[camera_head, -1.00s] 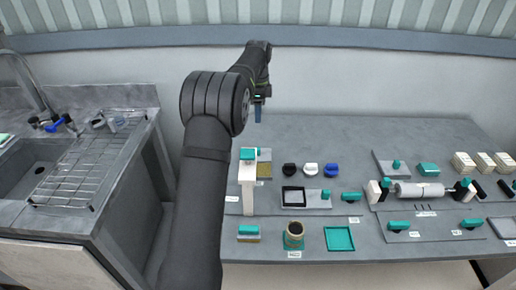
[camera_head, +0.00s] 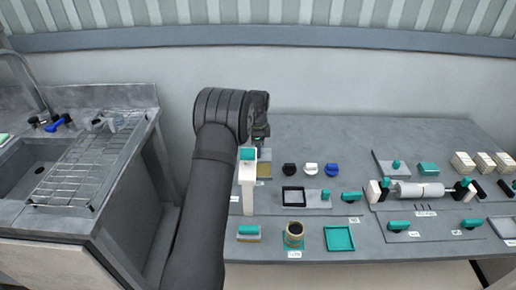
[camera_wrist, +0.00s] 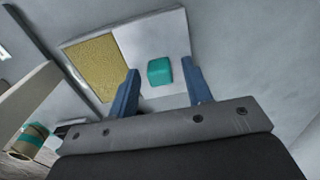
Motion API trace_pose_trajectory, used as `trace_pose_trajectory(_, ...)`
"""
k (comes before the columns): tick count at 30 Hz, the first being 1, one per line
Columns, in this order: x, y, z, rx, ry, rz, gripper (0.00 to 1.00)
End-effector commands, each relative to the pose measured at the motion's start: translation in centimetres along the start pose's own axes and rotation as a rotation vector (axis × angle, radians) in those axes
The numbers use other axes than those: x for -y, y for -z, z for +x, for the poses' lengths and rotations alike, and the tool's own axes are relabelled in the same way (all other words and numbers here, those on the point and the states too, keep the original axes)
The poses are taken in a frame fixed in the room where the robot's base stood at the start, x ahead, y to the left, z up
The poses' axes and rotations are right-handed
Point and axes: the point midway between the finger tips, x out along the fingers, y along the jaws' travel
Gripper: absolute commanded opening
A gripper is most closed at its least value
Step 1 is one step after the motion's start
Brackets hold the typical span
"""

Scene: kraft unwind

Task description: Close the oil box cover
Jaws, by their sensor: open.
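The oil box (camera_wrist: 97,65) lies below my gripper (camera_wrist: 160,68) in the wrist view. Its left part is uncovered and shows a yellow surface. Its light grey cover (camera_wrist: 135,40) lies over the right part and carries a teal knob (camera_wrist: 159,71). My gripper is open, with its blue fingers to either side of the knob in the picture; whether they touch it I cannot tell. In the head view the oil box (camera_head: 264,170) is partly hidden behind a white post, and my gripper (camera_head: 261,140) is just above its far end, the fingers hardly visible.
The white post with a teal top (camera_head: 247,185) stands close at the left of the oil box. Black, white and blue knobs (camera_head: 311,169) stand to the right. A black-framed tray (camera_head: 293,195) and a teal tray (camera_head: 339,238) lie nearer. The back of the table is clear.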

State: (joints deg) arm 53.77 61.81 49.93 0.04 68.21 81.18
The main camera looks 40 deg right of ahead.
Motion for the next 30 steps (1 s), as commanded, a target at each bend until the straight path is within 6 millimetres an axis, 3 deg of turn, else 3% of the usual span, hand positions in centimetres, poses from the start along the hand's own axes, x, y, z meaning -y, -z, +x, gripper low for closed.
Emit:
trace_pose_trajectory(9, 0.0, 0.0, 0.3, 0.0, 0.0, 0.0, 0.45)
trace_pose_trajectory(16, 0.0, 0.0, 0.3, 0.0, 0.0, 0.0, 0.0)
trace_pose_trajectory(23, -0.3, 0.0, 0.2, 0.0, 0.0, 0.0, 0.0)
trace_pose_trajectory(30, -3.4, 0.1, 0.1, 0.0, -0.002, 0.001, 0.0)
